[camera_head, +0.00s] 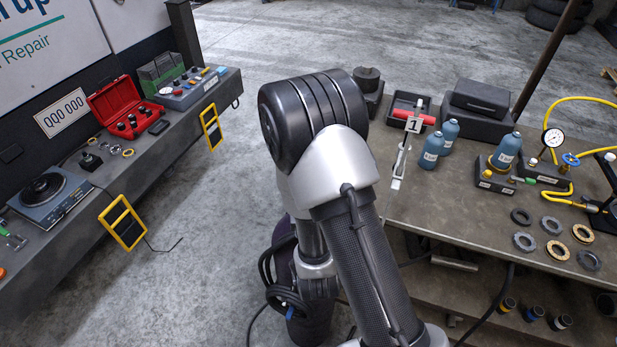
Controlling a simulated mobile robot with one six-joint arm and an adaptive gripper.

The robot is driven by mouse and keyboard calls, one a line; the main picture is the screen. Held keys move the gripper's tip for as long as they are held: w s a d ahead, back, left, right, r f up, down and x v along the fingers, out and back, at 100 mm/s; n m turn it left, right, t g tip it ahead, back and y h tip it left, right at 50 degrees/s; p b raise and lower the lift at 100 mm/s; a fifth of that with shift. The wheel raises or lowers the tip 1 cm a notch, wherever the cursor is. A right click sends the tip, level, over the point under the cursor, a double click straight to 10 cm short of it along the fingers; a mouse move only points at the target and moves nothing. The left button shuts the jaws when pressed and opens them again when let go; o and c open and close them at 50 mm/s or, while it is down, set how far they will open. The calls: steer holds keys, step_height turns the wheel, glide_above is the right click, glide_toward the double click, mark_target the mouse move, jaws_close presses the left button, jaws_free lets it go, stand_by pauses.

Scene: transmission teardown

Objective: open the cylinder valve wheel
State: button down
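A small blue hand wheel (571,160) stands on a fitting at the right of the right-hand workbench, beside a round white-faced pressure gauge (553,138). It looks like the valve wheel, but whether it is open or shut cannot be told at this size. A yellow hose (562,187) runs close by it. No gas cylinder can be made out clearly. My arm fills the middle of the picture, well left of the wheel. My gripper is not visible.
A left bench (90,190) holds a red case (118,105) and a scale (50,195). Floor between is open.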

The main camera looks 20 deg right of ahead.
steer(key=c, duration=1.7)
jaws_free()
steer(key=shift+o, duration=0.2)
steer(key=shift+f+m+h+b, duration=0.15)
steer(key=shift+m+h+b, duration=0.2)
steer(key=shift+b, duration=0.65)
